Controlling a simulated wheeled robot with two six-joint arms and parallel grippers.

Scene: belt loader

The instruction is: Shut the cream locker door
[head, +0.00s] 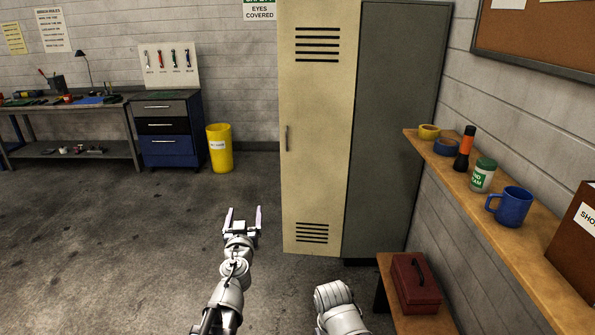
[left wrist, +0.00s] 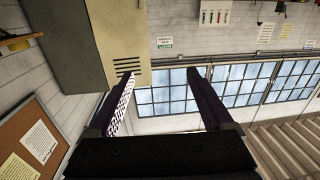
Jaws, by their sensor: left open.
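The tall cream locker door (head: 315,150) is in the middle of the head view, with vent slots at top and bottom and a small handle (head: 287,138) near its left edge. The locker's grey side (head: 393,130) meets the door's right edge. The dark base shows under the grey side but not under the door, so the door seems to stand out; its opening is hidden. My left gripper (head: 243,213) is open and empty, low and left of the door, apart from it. The door also shows in the left wrist view (left wrist: 118,40). My right gripper is out of view.
A wooden shelf (head: 490,215) with a blue mug (head: 510,206) runs along the right wall. A red toolbox (head: 415,283) sits on a low bench right of the locker. A yellow bin (head: 220,148) stands behind left. The floor left of the door is clear.

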